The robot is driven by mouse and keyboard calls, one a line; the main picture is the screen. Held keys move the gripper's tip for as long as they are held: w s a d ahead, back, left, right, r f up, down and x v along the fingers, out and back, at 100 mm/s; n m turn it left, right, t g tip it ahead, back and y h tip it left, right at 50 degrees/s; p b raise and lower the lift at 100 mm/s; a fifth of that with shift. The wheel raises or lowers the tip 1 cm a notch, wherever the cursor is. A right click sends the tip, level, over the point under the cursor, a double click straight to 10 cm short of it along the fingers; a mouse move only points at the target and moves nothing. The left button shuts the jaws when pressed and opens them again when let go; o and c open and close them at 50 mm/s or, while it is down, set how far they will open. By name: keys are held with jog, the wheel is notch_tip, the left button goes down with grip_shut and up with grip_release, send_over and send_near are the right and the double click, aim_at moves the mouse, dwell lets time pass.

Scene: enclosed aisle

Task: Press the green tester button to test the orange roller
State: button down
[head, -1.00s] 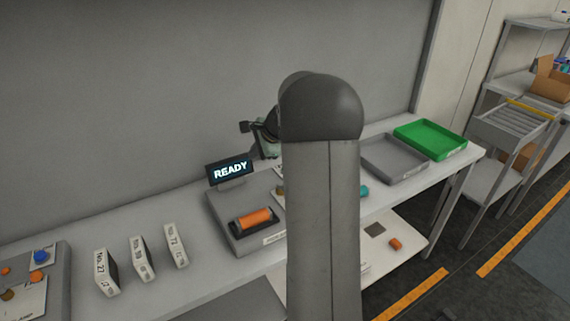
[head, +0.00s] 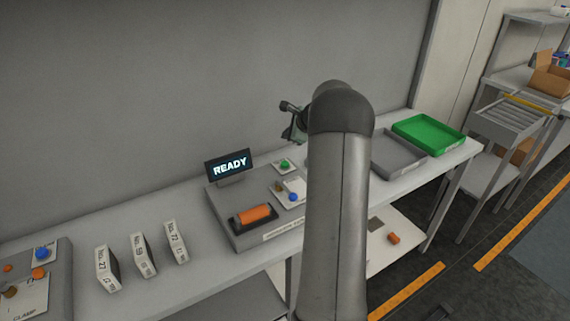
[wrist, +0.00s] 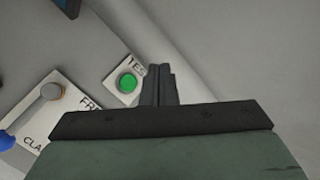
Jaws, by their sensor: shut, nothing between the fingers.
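The orange roller (head: 254,214) lies in the dark cradle of the grey tester (head: 228,232), left of my arm in the head view. The tester's screen (head: 229,168) reads READY. The green tester button (head: 284,164) sits on a small white plate at the tester's back right; it also shows in the wrist view (wrist: 128,83). My gripper (wrist: 158,70) is shut and empty, its fingertips just right of the green button in the wrist view. I cannot tell its exact height above the plate.
White numbered cards (head: 143,256) stand on the bench to the left. A grey tray (head: 400,158) and a green tray (head: 428,134) are at the right. A wall runs behind the bench.

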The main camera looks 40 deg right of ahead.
aim_at(287, 164)
jog(key=shift+f+b, duration=3.2)
jog(key=shift+f, duration=1.15)
jog(key=shift+f, duration=0.1)
jog(key=shift+f+b, duration=0.3)
jog(key=shift+b, duration=0.05)
jog(key=shift+f+b, duration=0.45)
jog(key=shift+f, duration=0.1)
jog(key=shift+r, duration=0.15)
jog(key=shift+r+p, duration=0.65)
jog(key=shift+r, duration=0.15)
jog(key=shift+r+p, duration=1.85)
jog(key=shift+r, duration=0.75)
